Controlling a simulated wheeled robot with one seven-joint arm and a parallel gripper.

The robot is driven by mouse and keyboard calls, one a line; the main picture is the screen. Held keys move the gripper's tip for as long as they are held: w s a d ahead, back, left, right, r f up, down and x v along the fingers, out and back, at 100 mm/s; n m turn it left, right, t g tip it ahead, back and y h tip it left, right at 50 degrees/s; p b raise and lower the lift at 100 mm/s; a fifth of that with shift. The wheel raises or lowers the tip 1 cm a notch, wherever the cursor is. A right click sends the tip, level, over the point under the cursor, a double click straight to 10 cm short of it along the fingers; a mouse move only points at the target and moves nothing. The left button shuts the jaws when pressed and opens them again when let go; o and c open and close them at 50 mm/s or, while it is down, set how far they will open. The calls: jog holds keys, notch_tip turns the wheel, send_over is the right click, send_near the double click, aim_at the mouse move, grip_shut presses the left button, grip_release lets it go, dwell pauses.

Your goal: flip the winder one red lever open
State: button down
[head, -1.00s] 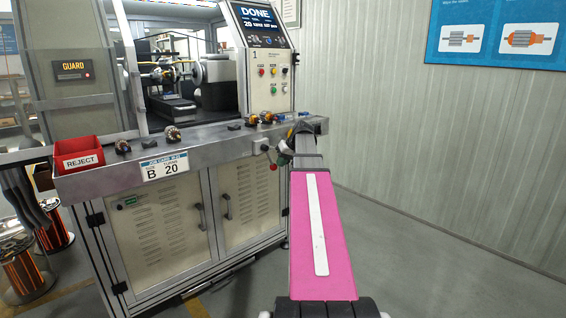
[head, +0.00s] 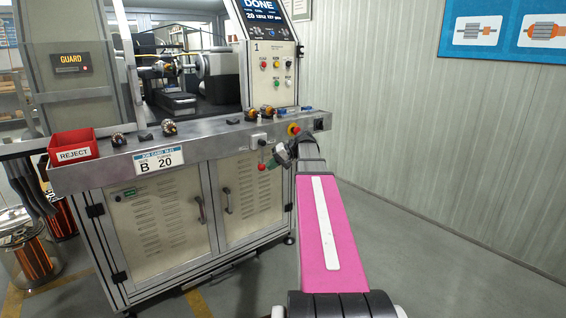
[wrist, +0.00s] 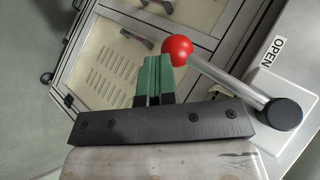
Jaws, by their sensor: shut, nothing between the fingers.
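The red lever is a metal rod with a red ball knob (wrist: 178,50) in the wrist view, running to a dark round pivot at the lower right. In the head view the red knob (head: 262,166) hangs below the front edge of the winder's bench. My gripper (wrist: 156,62) has green fingertips, shut together and empty. In the wrist view the fingertips appear just left of the knob; I cannot tell whether they touch it. In the head view my gripper (head: 271,162) is small and close beside the knob, partly hidden by my wrist. An OPEN label (wrist: 273,51) is beside the lever.
The winder's bench (head: 215,141) carries a red REJECT bin (head: 73,146) and several armatures. A red and yellow button (head: 293,129) sits on its front rail near the lever. Cabinet doors (head: 160,215) are below. The floor to the right is clear.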

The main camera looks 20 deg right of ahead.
aim_at(264, 168)
jog(key=shift+s+a+f, duration=0.1)
jog(key=shift+s+a, duration=0.15)
jog(key=shift+a, duration=0.65)
jog(key=shift+s+a+f, duration=0.1)
jog(key=shift+s+a, duration=0.15)
jog(key=shift+a, duration=0.65)
jog(key=shift+a+r, duration=0.1)
